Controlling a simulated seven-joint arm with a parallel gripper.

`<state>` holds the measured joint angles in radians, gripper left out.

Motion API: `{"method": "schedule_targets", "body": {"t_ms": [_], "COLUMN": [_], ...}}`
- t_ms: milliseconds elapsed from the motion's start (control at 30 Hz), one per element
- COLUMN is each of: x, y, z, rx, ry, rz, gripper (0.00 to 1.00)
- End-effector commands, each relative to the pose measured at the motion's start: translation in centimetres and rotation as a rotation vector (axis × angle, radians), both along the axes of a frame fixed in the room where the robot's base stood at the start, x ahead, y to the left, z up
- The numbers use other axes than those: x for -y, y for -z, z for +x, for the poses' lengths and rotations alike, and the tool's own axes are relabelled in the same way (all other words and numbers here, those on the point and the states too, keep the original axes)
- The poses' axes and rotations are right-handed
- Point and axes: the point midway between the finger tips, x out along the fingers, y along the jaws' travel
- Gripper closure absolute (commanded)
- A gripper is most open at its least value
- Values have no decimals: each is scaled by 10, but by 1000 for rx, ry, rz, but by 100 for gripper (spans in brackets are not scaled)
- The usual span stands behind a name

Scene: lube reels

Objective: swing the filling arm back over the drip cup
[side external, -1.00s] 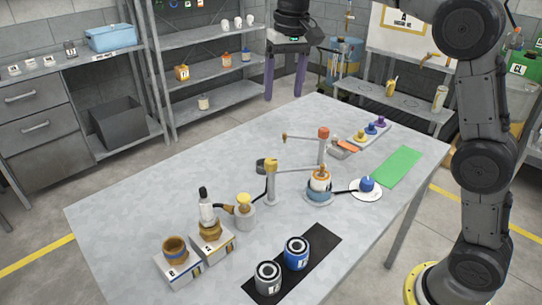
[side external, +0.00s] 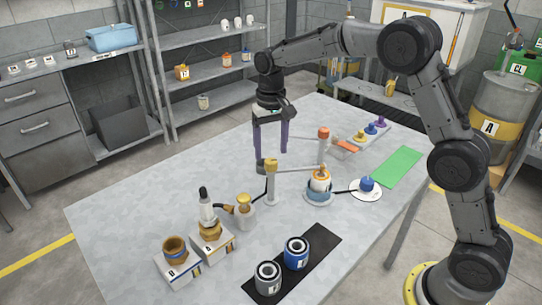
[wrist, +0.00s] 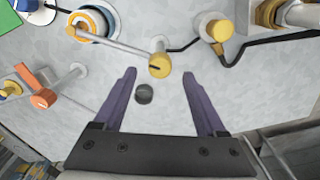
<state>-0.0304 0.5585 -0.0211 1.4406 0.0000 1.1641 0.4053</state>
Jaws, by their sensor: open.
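A filling arm has a yellow-capped post (side external: 271,165) and a thin grey bar (side external: 295,170) that reaches right, its tip over an orange and white reel (side external: 320,180) on a blue base. The yellow cap (wrist: 159,65) also shows in the wrist view. A small dark cup (wrist: 144,94), which looks like the drip cup, stands beside that post; in the side view it is partly hidden by a finger. My gripper (side external: 271,156) is open and empty, pointing down above and behind the post. In the wrist view its purple fingers (wrist: 158,74) are spread, with the cap near their tips.
A second post (side external: 323,148) with an orange cap and its own arm stands close behind. A blue knob (side external: 366,184) sits on a white disc.

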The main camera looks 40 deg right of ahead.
Motion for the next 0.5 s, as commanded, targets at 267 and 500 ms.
{"method": "schedule_targets", "body": {"t_ms": [267,500], "x": [0,0], "y": [28,30], "z": [0,0], "rx": [0,0], "ry": [0,0], "rz": [0,0], "gripper": [26,26]}}
